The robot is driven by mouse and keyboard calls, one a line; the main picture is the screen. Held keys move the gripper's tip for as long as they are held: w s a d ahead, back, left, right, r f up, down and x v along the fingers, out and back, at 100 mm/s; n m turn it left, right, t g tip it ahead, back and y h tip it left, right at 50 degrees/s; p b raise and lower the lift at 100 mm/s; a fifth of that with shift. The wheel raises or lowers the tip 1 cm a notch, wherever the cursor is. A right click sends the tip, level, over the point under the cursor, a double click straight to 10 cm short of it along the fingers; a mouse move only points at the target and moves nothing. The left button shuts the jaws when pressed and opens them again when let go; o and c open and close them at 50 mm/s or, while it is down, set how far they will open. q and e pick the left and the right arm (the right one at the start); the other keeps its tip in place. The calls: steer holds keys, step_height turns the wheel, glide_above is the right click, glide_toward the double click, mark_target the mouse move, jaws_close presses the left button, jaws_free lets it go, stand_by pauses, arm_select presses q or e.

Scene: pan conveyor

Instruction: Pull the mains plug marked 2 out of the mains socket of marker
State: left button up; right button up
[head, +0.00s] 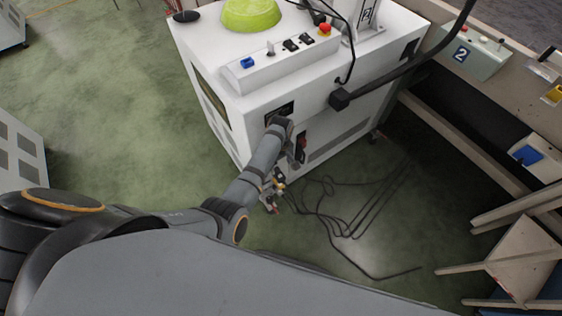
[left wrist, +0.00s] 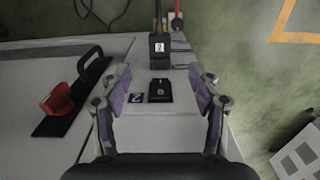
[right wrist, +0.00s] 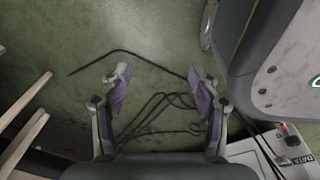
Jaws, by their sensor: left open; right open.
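A black plug (left wrist: 159,58) with a white label stands on the white cabinet's face in the left wrist view. Its number is small but looks like a 2. Its dark cable runs up out of that view. Below it is a black plate (left wrist: 161,91) beside a small dark label (left wrist: 136,98). My left gripper (left wrist: 160,82) is open and empty, its fingers on either side of the plate and short of the plug. In the head view my arm largely hides this gripper. My right gripper (right wrist: 158,80) is open and empty above the floor.
The white cabinet (head: 235,110) carries a red switch (left wrist: 58,100) and a black handle (left wrist: 91,62). Loose cables (head: 340,215) lie on the green floor. A panel marked 2 (head: 480,52) is at right.

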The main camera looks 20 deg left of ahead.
mark_target(281, 177)
arm_select(q)
step_height(281, 177, down, 3)
steer(key=b, duration=0.3)
step_height(281, 177, down, 2)
steer(key=b, duration=0.3)
steer(key=shift+f, duration=0.2)
arm_select(e)
steer(key=w+a+r, duration=0.2)
steer(key=w+r, duration=0.3)
steer(key=w, duration=0.5)
arm_select(q)
step_height(281, 177, down, 3)
steer(key=b, duration=0.3)
steer(key=shift+r, duration=0.2)
step_height(281, 177, down, 2)
steer(key=b, duration=0.3)
steer(key=shift+f, duration=0.2)
arm_select(e)
steer(key=w+a+r+y, duration=0.1)
steer(key=a+r, duration=0.3)
steer(key=r, duration=0.9)
steer(key=shift+w+r+t, duration=0.3)
steer(key=shift+r+t, duration=0.1)
arm_select(q)
steer(key=shift+c, duration=0.5)
arm_select(e)
steer(key=shift+a, duration=0.1)
arm_select(q)
jaws_close()
